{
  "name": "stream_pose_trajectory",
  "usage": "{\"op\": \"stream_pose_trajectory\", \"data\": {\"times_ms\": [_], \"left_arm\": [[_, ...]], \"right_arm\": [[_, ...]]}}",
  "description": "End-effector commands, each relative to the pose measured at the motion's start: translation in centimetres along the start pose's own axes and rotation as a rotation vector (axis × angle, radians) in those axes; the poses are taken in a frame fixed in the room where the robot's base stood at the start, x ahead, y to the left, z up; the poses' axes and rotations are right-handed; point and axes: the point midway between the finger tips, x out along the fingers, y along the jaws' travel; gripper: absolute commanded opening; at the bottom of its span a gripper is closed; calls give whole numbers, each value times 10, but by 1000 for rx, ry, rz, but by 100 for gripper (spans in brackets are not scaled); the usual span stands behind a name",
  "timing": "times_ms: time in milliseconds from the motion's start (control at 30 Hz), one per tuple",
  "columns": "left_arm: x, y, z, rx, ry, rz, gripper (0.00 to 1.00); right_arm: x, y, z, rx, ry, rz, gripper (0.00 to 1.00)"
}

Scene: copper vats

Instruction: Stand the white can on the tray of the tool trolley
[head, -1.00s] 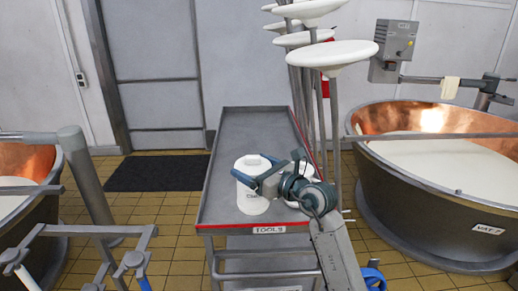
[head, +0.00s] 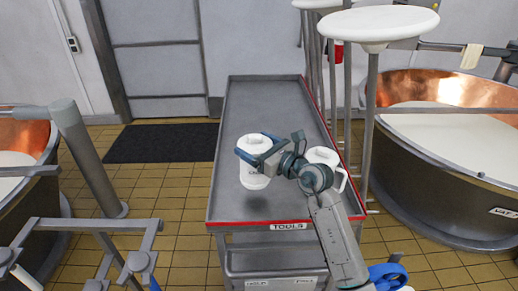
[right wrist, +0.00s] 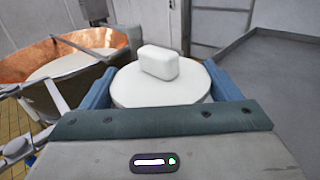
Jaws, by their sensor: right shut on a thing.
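In the right wrist view the can's round top and lid knob (right wrist: 160,62) sit between the blue fingers. My left gripper is not in view.
A white jug (head: 323,156) stands on the tray's right side, partly behind my right arm. White discs on poles (head: 380,23) rise beside the right edge. Copper vats stand left and right (head: 450,150). The tray's far part is clear. A red rim (head: 240,224) edges its front.

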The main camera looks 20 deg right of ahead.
Motion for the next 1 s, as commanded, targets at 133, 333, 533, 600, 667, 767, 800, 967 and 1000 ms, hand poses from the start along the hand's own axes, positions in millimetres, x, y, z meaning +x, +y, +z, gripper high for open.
{"op": "stream_pose_trajectory", "data": {"times_ms": [133,333,533,600,667,767,800,967,1000], "left_arm": [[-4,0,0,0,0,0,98],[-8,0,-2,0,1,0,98],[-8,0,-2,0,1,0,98],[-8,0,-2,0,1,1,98],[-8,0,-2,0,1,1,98],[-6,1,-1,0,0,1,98],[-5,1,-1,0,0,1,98],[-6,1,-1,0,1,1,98],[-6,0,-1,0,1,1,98]], "right_arm": [[0,0,-14,1,-1,0,45],[0,0,-42,3,0,0,45],[0,0,-52,0,-4,-1,45],[0,0,-52,0,-4,-1,45],[0,0,-52,0,-4,-1,45],[0,0,-54,0,-3,-1,45],[0,0,-55,0,-3,0,45],[0,0,-55,0,-2,0,100],[0,0,-55,0,-2,0,100]]}}
